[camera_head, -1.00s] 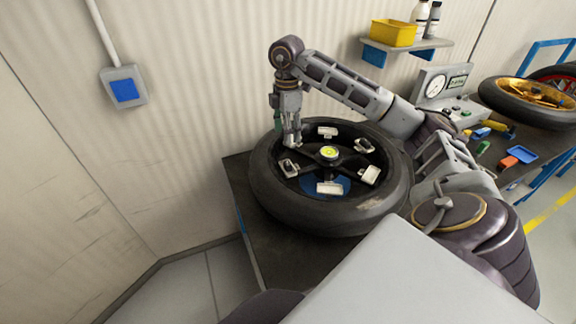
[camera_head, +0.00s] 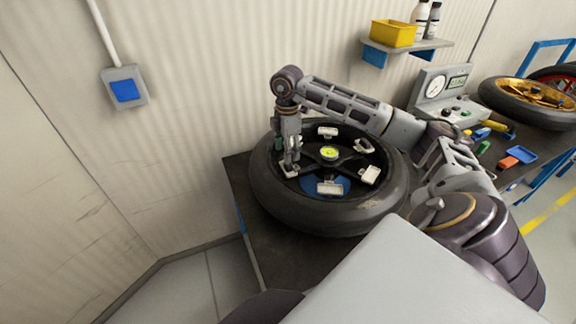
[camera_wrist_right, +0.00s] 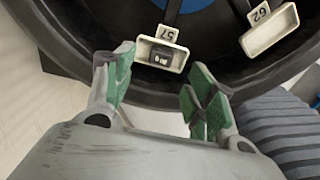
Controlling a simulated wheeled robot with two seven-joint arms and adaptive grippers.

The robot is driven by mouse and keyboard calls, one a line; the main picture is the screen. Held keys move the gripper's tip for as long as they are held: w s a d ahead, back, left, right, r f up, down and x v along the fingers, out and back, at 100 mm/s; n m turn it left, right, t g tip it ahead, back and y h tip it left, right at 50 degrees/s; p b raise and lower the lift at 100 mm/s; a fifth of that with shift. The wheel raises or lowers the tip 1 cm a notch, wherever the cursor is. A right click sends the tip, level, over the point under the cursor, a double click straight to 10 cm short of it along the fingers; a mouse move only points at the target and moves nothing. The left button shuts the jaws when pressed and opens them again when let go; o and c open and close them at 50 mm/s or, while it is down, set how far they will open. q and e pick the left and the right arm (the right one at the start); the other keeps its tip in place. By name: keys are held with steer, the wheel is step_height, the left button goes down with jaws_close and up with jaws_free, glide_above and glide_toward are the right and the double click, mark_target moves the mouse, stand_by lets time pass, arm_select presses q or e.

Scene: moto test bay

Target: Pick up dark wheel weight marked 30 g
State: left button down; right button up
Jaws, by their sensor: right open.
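The dark wheel weight (camera_wrist_right: 159,56) sits in a small cream tray (camera_wrist_right: 145,48) marked 57 in the right wrist view; its own marking is too small to read surely. In the head view the gripper hides the weight. That tray is on the left side of the black wheel (camera_head: 318,218). My right gripper (camera_wrist_right: 160,84) has green-padded fingers spread apart, with nothing between them. The weight shows just beyond the fingertips. In the head view the right gripper (camera_head: 290,162) hangs over the left tray. My left gripper is not in view.
Several cream trays ring the wheel's hub; one marked 62 (camera_wrist_right: 270,29) looks empty. The wheel lies flat on a dark bench (camera_head: 262,242) beside the wall. A gauge box (camera_head: 440,88) stands behind my right arm. A blue tray (camera_head: 522,154) and small coloured items lie to the right.

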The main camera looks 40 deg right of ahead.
mark_target(288, 166)
steer(key=shift+a+f+p, duration=0.2)
steer(key=shift+f+p, duration=0.25)
steer(key=shift+f, duration=2.15)
steer(key=c, duration=0.9)
